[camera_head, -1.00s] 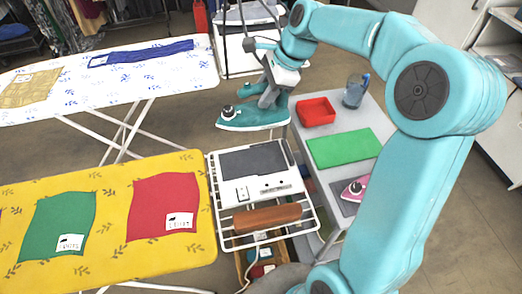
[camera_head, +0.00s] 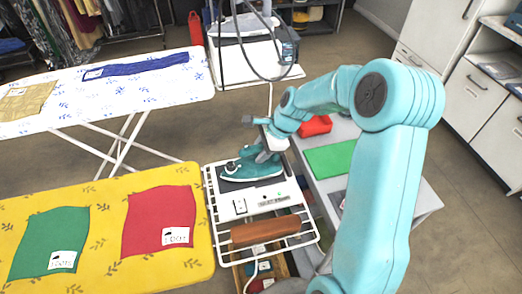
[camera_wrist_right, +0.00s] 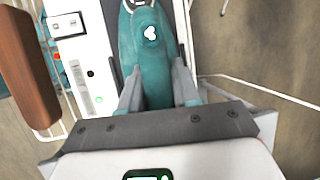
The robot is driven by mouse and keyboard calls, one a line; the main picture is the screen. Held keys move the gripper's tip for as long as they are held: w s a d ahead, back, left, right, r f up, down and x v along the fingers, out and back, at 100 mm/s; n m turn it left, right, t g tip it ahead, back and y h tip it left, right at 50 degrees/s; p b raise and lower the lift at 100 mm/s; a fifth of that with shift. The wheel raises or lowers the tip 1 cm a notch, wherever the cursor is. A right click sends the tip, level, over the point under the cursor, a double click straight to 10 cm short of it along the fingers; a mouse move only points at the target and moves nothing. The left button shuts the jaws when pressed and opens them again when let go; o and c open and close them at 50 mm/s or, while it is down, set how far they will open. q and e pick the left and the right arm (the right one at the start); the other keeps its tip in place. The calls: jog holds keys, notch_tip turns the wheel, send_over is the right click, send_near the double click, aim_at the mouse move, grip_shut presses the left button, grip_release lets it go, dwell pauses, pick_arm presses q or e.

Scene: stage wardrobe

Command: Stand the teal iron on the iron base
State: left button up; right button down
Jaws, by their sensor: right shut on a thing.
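The teal iron (camera_head: 250,170) lies flat at the dark plate of the white iron base (camera_head: 258,203). Whether its sole touches the plate or hovers just above it I cannot tell. My right gripper (camera_head: 264,156) is shut on the iron from above. In the right wrist view both fingers of the gripper (camera_wrist_right: 158,90) flank the teal body of the iron (camera_wrist_right: 148,45), and the base's white panel (camera_wrist_right: 82,62) shows to the left of it. The iron covers much of the dark plate. My left gripper is not in view.
A wire rack with a brown pad (camera_head: 265,229) is at the base's near side. A yellow ironing board (camera_head: 100,195) with green and red cloths stands left. A grey table with a red tray (camera_head: 315,125) and green mat (camera_head: 335,158) stands right, partly behind my arm.

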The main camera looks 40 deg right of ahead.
jog(key=shift+r, duration=0.15)
jog(key=shift+f, duration=0.2)
jog(key=c, duration=0.8)
grip_release()
jog(key=shift+s, duration=0.1)
